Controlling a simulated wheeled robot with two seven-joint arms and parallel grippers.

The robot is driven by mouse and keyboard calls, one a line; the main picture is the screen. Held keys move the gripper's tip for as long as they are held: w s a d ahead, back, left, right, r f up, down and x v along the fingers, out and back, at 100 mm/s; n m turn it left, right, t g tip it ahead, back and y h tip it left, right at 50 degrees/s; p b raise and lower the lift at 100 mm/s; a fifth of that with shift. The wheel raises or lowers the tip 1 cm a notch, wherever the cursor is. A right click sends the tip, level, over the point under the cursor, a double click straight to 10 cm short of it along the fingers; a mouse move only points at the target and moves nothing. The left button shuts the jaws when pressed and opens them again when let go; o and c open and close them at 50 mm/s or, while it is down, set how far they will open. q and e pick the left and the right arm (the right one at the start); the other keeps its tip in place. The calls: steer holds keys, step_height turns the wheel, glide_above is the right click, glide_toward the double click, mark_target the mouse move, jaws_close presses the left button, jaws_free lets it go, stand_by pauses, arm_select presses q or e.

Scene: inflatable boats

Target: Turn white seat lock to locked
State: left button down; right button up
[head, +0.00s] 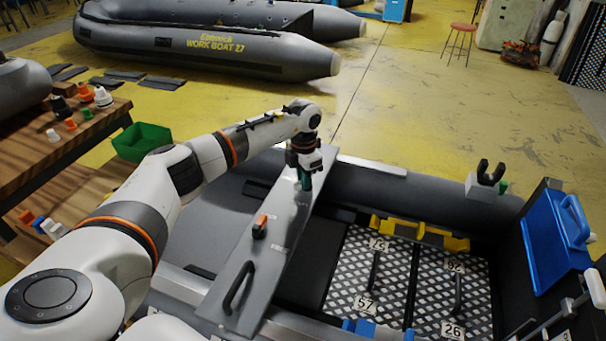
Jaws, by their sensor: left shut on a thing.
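The grey seat plank (234,262) runs across the grey boat in front of me and carries a black grab handle (238,287). An orange lock knob (260,227) sits on the plank with small labels beside it. My left gripper (303,184) points down over the far part of the plank, beyond the orange knob. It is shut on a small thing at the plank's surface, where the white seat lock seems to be. The fingers hide the lock, so its turn position cannot be told. My right gripper is out of view.
Floor panels (392,268) with black handles lie right of the plank. A wooden bench (85,140) with knobs and a green bin (142,142) are on the left. A larger boat (200,42) lies behind.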

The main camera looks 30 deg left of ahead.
arm_select(q)
steer(key=n, duration=0.1)
steer(key=n+p, duration=0.1)
steer(key=n, duration=0.2)
steer(key=shift+d+r+n, duration=0.15)
steer(key=shift+d+n, duration=0.1)
steer(key=shift+n, duration=0.05)
steer(key=shift+d+n+p, duration=0.15)
steer(key=shift+n+p, duration=0.5)
steer(key=shift+n, duration=1.15)
steer(key=c, duration=1.4)
jaws_free()
steer(key=shift+o, duration=0.2)
step_height(320, 180, up, 12)
steer(key=b, duration=0.1)
steer(key=shift+b, duration=0.3)
